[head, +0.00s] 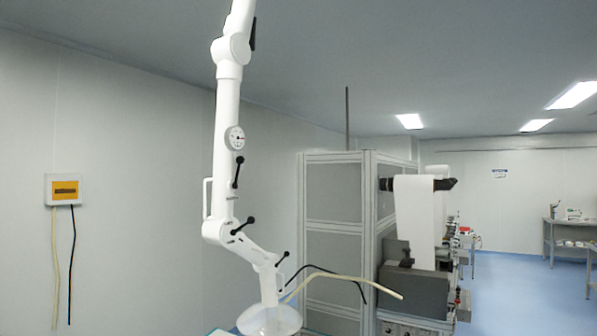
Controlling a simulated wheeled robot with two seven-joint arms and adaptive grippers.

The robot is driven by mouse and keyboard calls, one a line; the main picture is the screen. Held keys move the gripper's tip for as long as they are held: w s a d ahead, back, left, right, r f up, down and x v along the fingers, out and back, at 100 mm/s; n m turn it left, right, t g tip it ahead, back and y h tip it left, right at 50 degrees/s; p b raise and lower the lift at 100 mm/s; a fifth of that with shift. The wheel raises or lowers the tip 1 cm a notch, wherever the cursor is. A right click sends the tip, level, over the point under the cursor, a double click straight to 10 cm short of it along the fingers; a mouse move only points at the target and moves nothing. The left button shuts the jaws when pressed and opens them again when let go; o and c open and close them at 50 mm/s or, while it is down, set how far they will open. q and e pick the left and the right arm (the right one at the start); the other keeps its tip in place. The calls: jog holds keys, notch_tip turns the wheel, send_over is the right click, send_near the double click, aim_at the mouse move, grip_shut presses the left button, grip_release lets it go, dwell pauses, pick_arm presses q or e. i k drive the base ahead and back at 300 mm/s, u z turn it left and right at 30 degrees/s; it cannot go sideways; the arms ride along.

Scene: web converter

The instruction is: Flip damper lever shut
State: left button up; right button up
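A white jointed extraction arm (227,110) hangs from above, left of the middle of the head view. Its clear hood (270,319) is at the bottom edge of the view. The arm carries several black ball-ended levers. An upper lever (238,172) stands nearly upright below a round dial (235,138). A middle lever (243,226) slants up to the right at the elbow. A lower lever (281,258) slants up to the right above the hood. I cannot tell which one is the damper lever. Neither of my grippers is in view.
A yellow-fronted box (65,190) with hanging cables is on the left wall. A grey panelled enclosure (335,215) and a converter machine (414,290) stand right of the arm. Blue floor (520,290) is clear at the right, before a far table (570,242).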

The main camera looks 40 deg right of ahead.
aim_at(240, 159)
jog(key=z, duration=0.75)
jog(key=i, duration=1.7)
jog(key=u, duration=0.05)
